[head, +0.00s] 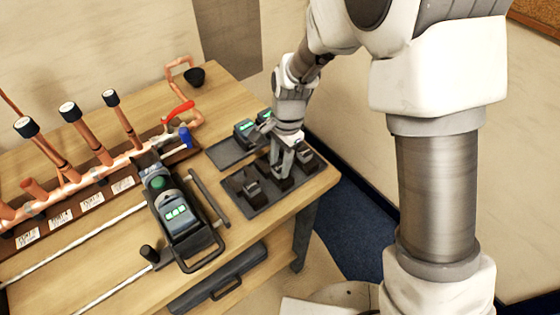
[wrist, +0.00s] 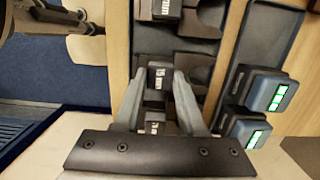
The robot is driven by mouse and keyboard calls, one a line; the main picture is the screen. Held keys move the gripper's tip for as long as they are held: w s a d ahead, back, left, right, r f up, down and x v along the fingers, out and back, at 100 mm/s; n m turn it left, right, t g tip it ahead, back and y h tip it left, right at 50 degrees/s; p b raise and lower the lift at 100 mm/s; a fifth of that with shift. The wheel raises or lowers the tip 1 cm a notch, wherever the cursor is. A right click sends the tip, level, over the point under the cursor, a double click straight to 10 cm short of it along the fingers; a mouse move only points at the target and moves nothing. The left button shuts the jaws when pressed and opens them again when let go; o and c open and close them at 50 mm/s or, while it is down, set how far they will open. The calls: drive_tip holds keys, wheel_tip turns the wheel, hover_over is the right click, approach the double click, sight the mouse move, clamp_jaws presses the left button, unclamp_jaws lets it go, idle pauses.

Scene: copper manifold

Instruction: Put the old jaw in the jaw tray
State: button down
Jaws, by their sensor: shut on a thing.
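My gripper (head: 284,172) is low over the dark jaw tray (head: 262,207) near the table's right edge. Its fingers (wrist: 157,100) are shut on a dark jaw with a small white label (wrist: 158,76), which shows between them in the wrist view. The held jaw is in the middle of the tray, between two other dark jaws: one at left (head: 248,184) and one at right (head: 306,157). I cannot tell whether its underside touches the tray floor. In the wrist view, another labelled jaw (wrist: 160,9) lies farther along the tray.
A grey mat (head: 224,154) behind the tray bears battery blocks (head: 244,130) with green lights. A press tool (head: 175,210) lies left of the tray. A copper manifold (head: 85,182) with upright pipes fills the left, and a black cup (head: 194,77) stands at the back.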

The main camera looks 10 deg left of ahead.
unclamp_jaws()
idle(0.4)
drive_tip(key=shift+r+p, duration=3.1)
drive_tip(key=shift+r, duration=0.95)
